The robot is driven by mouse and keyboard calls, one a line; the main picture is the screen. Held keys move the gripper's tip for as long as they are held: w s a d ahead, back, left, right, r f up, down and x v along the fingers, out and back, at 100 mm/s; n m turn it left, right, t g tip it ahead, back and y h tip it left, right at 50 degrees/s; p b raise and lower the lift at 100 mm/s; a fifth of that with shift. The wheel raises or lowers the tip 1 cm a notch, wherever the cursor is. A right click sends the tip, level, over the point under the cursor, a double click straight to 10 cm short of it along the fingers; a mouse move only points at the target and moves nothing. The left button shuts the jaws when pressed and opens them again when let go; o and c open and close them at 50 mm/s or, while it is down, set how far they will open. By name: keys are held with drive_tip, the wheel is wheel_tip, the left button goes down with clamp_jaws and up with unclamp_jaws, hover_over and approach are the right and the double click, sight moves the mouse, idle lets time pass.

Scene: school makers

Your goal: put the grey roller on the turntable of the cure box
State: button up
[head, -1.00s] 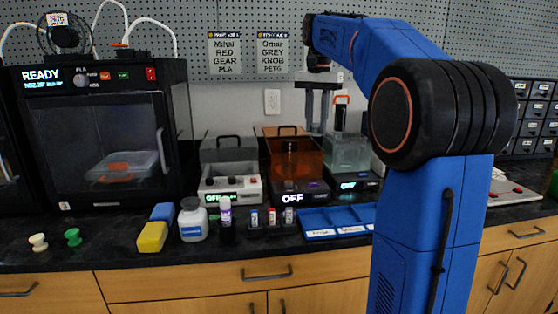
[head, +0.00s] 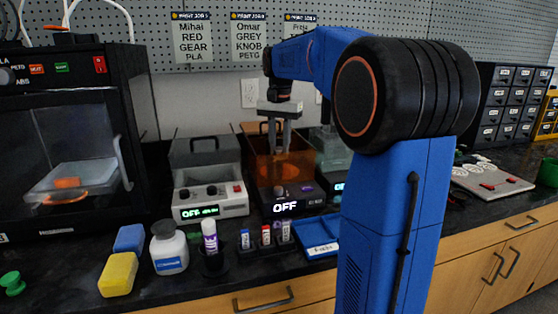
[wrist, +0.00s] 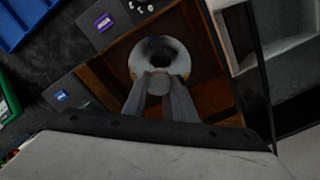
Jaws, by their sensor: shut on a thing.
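The cure box is the orange-walled machine (head: 300,206) with a lit "OFF" display, at the middle of the bench in the head view. The wrist view looks down into it, past its brown-orange wall (wrist: 205,98). Its turntable is a shiny round grey disc (wrist: 178,62) with a dark middle. My gripper (head: 277,151) is at the orange box in the head view. In the wrist view its fingers (wrist: 159,84) are shut on the grey roller (wrist: 158,80), whose round end shows in front of the disc's near edge. I cannot tell the gap between roller and disc.
A grey-lidded machine (head: 209,190) stands left of the cure box, and a clear tank (head: 329,155) right. A black printer (head: 75,140) is at far left.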

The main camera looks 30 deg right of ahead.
sight(280, 148)
drive_tip(key=shift+f, duration=2.1)
drive_tip(key=shift+f, duration=0.1)
drive_tip(key=o, duration=1)
wheel_tip(280, 148, up, 12)
drive_tip(key=shift+r, duration=0.1)
